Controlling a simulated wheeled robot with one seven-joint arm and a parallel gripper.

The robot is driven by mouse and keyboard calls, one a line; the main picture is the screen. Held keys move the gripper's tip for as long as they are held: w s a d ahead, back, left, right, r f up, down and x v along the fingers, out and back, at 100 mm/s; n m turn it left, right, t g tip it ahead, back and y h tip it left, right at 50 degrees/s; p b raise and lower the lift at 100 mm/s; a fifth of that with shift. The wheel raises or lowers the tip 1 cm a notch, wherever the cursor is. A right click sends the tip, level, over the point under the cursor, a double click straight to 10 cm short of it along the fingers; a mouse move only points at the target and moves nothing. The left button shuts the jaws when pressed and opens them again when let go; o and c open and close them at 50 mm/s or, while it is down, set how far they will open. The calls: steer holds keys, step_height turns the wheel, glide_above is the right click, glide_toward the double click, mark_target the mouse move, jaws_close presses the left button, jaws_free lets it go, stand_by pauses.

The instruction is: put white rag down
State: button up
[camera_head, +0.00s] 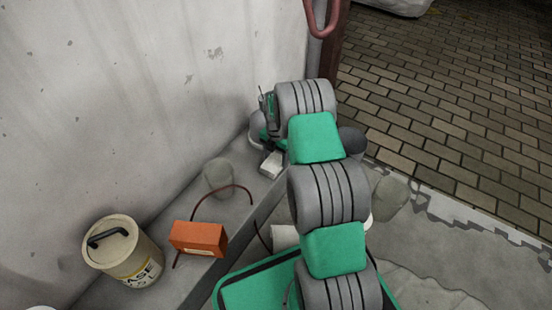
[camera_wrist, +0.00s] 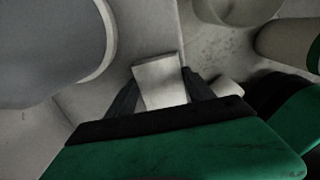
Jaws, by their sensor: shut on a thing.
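The white rag (camera_wrist: 160,82) shows in the wrist view as a small pale block shape between the two dark fingers. My gripper (camera_wrist: 158,92) is shut on it. In the head view the white rag (camera_head: 271,164) shows at the far end of my arm, above or on the grey ledge by the wall; I cannot tell whether it touches the ledge. My arm hides most of my gripper in the head view.
On the ledge stand a beige tin (camera_head: 124,250) with a black handle, an orange box (camera_head: 198,239) and a grey cup-like object (camera_head: 219,177). The concrete wall (camera_head: 150,80) rises close behind. Brick paving (camera_head: 460,110) lies right.

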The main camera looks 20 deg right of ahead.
steer(key=o, duration=1.2)
steer(key=shift+f, duration=0.15)
step_height(320, 180, up, 13)
steer(key=p, duration=0.6)
step_height(320, 180, up, 8)
steer(key=m, duration=0.5)
glide_above(276, 160)
steer(key=s+a, duration=0.3)
steer(key=a, duration=0.1)
steer(key=s+a+r+m, duration=0.3)
steer(key=s+m, duration=0.3)
steer(key=s, duration=0.1)
steer(key=s+a+r+m+t, duration=0.1)
steer(key=s+a+r+m, duration=0.2)
steer(key=s+m, duration=0.4)
steer(key=s+a+r+m+t, duration=0.1)
steer(key=s+a+r+m, duration=0.2)
steer(key=s, duration=0.6)
steer(key=shift+s+a+r+m, duration=0.15)
steer(key=shift+r+m, duration=0.35)
steer(key=shift+m, duration=0.45)
steer(key=shift+s+r+m, duration=0.1)
steer(key=shift+r+m, duration=0.4)
steer(key=shift+m, duration=0.45)
